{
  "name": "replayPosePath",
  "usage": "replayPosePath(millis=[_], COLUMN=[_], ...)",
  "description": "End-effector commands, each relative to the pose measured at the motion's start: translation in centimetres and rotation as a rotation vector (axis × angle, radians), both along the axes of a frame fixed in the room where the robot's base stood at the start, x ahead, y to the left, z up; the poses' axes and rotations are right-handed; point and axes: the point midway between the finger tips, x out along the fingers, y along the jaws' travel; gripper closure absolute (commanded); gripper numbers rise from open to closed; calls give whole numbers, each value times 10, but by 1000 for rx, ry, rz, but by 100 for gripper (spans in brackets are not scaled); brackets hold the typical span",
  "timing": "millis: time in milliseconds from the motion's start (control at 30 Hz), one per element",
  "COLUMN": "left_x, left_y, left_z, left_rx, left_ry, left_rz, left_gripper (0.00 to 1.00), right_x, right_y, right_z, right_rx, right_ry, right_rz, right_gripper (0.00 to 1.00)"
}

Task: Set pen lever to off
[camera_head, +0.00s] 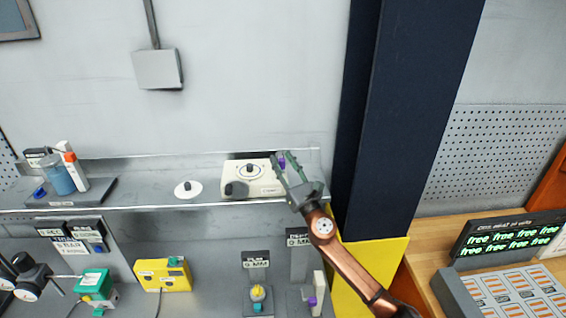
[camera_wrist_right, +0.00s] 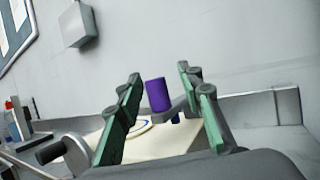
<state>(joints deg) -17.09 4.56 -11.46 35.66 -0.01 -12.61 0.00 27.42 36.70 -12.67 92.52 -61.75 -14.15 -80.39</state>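A cream box-like device (camera_head: 262,186) sits on the grey shelf, with a round dial on top and a dark knob at its front left corner. A purple lever cap (camera_head: 282,161) stands at its right end; the wrist view shows the purple cap (camera_wrist_right: 156,95) upright on a grey arm. I cannot read a label naming it as the pen lever. My right gripper (camera_head: 281,160) is at the device's right end. In the wrist view its green-padded fingers (camera_wrist_right: 158,78) are apart, on either side of the purple cap, with visible gaps. My left gripper is not in view.
A white disc with a knob (camera_head: 188,190) lies left of the device. A blue container (camera_head: 58,178) stands farther left. A dark column (camera_head: 385,120) rises close to the right of my gripper. A yellow box (camera_head: 162,275) and other small devices are below the shelf.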

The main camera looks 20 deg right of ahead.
Motion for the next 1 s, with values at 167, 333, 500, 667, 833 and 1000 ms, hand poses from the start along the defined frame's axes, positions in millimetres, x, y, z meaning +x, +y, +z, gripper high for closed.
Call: replayPosePath(millis=[167,333,500,667,833,1000], left_x=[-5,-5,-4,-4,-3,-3], left_y=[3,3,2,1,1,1], left_z=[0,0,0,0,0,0], left_rx=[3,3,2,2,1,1], left_ry=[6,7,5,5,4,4], left_rz=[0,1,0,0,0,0], left_gripper=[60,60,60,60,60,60], right_x=[0,-10,-39,-71,-96,-109], right_y=[1,-1,-3,-7,-10,-11], right_z=[0,-6,-18,-31,-41,-45], right_rx=[-1,-2,-2,0,1,1], right_ry=[0,2,3,2,2,0], right_rz=[2,1,2,1,0,1], right_gripper=[66,66,66,66,66,66])
